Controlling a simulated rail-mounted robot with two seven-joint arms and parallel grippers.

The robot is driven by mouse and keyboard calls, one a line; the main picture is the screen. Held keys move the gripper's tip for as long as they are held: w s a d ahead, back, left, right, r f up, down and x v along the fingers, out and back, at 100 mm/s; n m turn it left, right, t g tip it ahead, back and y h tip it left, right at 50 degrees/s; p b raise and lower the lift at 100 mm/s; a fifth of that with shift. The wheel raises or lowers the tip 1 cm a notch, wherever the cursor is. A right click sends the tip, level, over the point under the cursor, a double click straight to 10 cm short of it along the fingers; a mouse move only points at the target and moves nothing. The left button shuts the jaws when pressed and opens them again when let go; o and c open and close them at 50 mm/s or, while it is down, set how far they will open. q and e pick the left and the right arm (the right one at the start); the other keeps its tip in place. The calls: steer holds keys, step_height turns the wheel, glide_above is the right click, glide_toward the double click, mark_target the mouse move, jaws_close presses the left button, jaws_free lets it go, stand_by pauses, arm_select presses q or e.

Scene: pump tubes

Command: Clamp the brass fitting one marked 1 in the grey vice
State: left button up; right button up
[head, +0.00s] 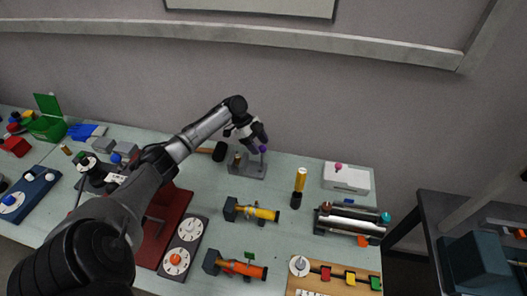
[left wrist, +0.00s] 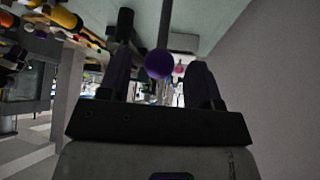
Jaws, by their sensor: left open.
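The grey vice (head: 247,172) stands near the back edge of the table, right of a black-headed mallet. A small brass fitting (head: 237,159) stands upright at its left part; I cannot read a mark on it or tell if the jaws grip it. A purple knob (head: 263,149) shows at the vice's right end. My left gripper (head: 257,142) is just above and behind this knob. In the left wrist view the purple knob (left wrist: 158,64) appears between the two open fingers (left wrist: 161,82), with no clear contact. My right gripper is not in view.
A brass-topped black cylinder (head: 300,181) stands right of the vice. A white box (head: 346,178) and a metal cylinder unit (head: 350,221) are further right. Orange-and-black pumps (head: 250,211) lie in front. Another small brass piece (head: 66,149) stands at the far left. My left arm covers the left-middle table.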

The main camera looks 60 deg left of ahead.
arm_select(q)
steer(key=v, duration=0.9)
steer(key=shift+s+r, duration=0.15)
steer(key=shift+r, duration=0.2)
steer(key=shift+a, duration=0.15)
